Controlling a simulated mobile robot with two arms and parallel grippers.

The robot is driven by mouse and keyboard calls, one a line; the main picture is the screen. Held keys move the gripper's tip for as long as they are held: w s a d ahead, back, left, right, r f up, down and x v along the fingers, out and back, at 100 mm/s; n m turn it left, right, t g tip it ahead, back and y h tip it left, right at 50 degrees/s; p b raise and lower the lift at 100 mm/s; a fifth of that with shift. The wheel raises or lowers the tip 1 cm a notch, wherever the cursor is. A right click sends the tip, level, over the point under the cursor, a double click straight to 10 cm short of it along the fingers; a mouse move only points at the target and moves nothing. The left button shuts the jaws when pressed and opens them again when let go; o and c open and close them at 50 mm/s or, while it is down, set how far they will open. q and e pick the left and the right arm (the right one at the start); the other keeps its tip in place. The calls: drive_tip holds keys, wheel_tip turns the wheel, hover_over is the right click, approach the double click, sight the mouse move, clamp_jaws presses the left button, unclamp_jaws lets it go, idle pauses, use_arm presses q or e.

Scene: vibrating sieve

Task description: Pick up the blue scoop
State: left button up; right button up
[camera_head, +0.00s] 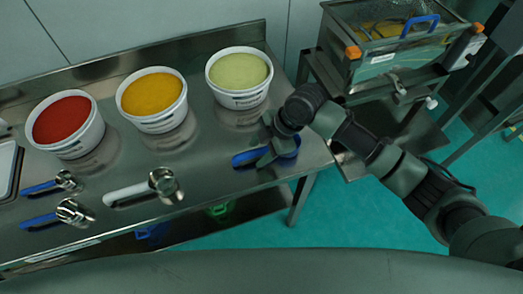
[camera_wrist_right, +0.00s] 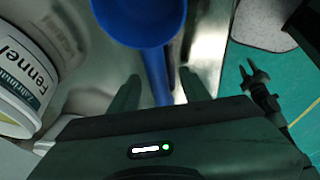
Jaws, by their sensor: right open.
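The blue scoop (camera_head: 247,158) lies near the right end of the steel table, partly hidden by my right gripper (camera_head: 269,143). In the right wrist view its blue bowl (camera_wrist_right: 140,18) is at the top, cut off by the frame edge. Its handle (camera_wrist_right: 156,75) runs down between the two fingers of my right gripper (camera_wrist_right: 160,85). The fingers are open, one on each side of the handle, with a gap on both sides. My left gripper is not in view.
White tubs of red (camera_head: 64,125), yellow (camera_head: 152,98) and pale green (camera_head: 239,77) contents stand along the back. Several metal scoops (camera_head: 164,184) lie at the left front. The sieve (camera_head: 398,55) stands to the right. The pale tub, labelled Fennel (camera_wrist_right: 22,80), is close left of the gripper.

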clamp_jaws()
drive_tip(key=shift+r, duration=0.15)
